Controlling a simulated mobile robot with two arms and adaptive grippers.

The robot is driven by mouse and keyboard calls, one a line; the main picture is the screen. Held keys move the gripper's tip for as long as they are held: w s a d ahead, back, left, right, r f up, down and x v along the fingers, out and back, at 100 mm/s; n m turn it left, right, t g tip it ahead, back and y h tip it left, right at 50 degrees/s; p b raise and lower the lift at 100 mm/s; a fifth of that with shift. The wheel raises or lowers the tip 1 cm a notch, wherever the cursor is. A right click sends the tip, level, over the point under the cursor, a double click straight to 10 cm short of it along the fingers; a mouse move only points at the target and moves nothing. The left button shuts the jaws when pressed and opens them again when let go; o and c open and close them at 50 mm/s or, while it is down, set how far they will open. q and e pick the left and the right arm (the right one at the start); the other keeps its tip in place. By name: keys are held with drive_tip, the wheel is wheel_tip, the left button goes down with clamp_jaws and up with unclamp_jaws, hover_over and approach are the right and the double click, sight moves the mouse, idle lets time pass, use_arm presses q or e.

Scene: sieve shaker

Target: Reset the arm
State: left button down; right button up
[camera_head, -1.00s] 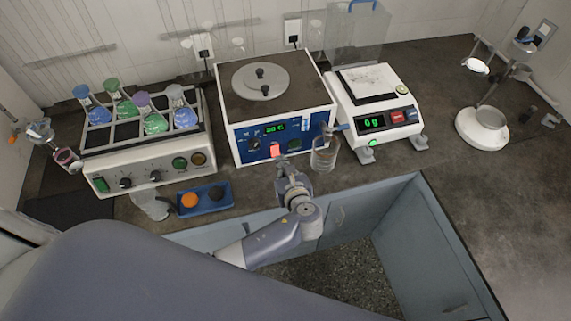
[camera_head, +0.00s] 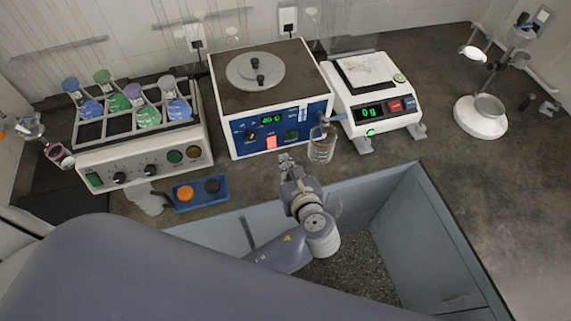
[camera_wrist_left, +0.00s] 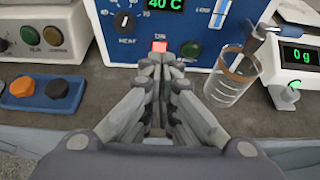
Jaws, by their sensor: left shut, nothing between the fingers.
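My left gripper (camera_head: 287,160) is in front of the blue-fronted heating device (camera_head: 272,104), over the front edge of the bench. In the left wrist view its fingers (camera_wrist_left: 166,58) are together with nothing between them, and they point at the device's front near the lit red switch (camera_wrist_left: 159,46). The switch also shows just beyond the fingertips in the head view (camera_head: 271,143). A gap of bench shows between fingertips and device in the head view. My right gripper is not in view.
A glass beaker (camera_head: 321,150) stands just right of the gripper, under the device's spout. A balance (camera_head: 371,98) reading 0 g is further right. A blue tray (camera_head: 201,205) with orange and black knobs and a flask shaker (camera_head: 150,160) are left.

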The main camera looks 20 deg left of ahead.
use_arm(q)
drive_tip(key=shift+s+f, duration=0.1)
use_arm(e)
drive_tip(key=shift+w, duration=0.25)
use_arm(q)
drive_tip(key=s+a+f+n+g+h, duration=0.5)
drive_tip(key=s+n, duration=0.5)
drive_tip(key=n, duration=0.5)
drive_tip(key=s+a+r+n+g+h, duration=0.2)
drive_tip(key=s+a+r+n, duration=0.1)
drive_tip(key=s+n, duration=0.75)
wheel_tip(320, 180, down, 30)
drive_tip(key=n+g+b, duration=0.2)
drive_tip(key=b, duration=0.2)
drive_tip(key=s+a+f+g+b, duration=0.1)
drive_tip(key=s+a+f+b, duration=0.1)
drive_tip(key=s+f, duration=1.5)
wheel_tip(320, 180, down, 3)
drive_tip(key=shift+a+r+m+b, duration=0.1)
drive_tip(key=shift+a+m+b, duration=0.2)
drive_tip(key=shift+b, duration=0.25)
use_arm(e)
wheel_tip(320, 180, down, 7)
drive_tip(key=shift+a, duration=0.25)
